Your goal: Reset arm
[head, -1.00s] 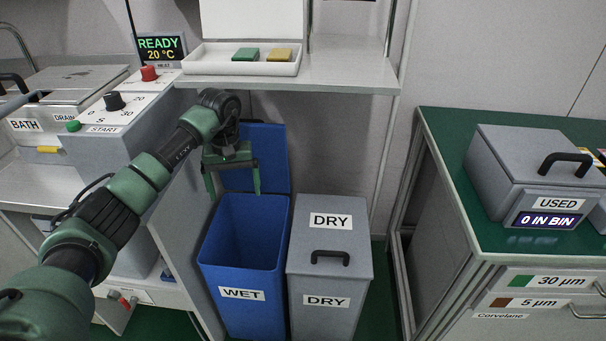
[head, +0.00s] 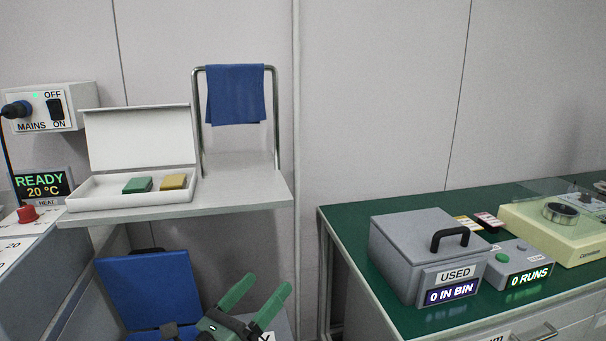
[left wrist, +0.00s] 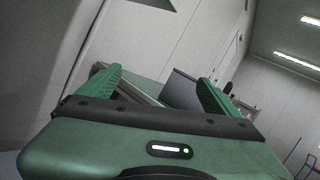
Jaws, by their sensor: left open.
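My left gripper (head: 267,283) is at the bottom of the head view, below the wall shelf (head: 240,197). Its two green fingers stand apart and tilt up to the right, with nothing between them. They appear in front of the dry bin area, and most of my left arm is out of frame. The left wrist view shows the same open fingers (left wrist: 159,78) over its dark bar, also empty. My right gripper is in neither view.
The blue bin's raised lid (head: 150,288) is left of the gripper. The shelf carries a white box (head: 140,140) with a green and a yellow block. The green-topped bench (head: 350,225) on the right holds the grey USED bin (head: 405,255). Plain wall lies between.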

